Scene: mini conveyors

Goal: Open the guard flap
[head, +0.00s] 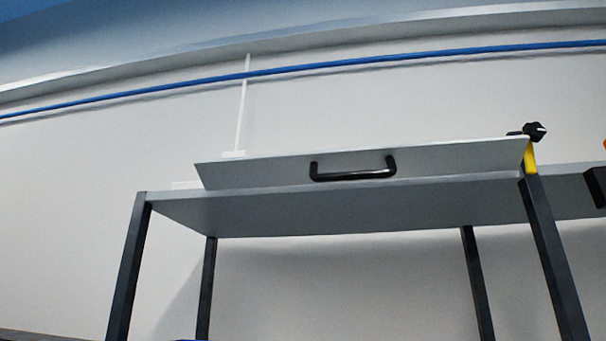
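The guard flap (250,172) is a flat grey panel along the top of a table-like frame, seen from low down. A black bar handle (353,175) is fixed to its front face, near the middle. The panel looks tilted, with its lower edge near the front edge of the frame's top; I cannot tell how far it stands open. Neither of my grippers shows in the head view, and nothing touches the handle.
The frame stands on dark legs (125,270) with open space beneath. A yellow post (530,157) with a black knob (535,130) stands at the right corner. A dark block (596,187) sits at the right edge. A blue pipe (400,60) runs along the wall behind.

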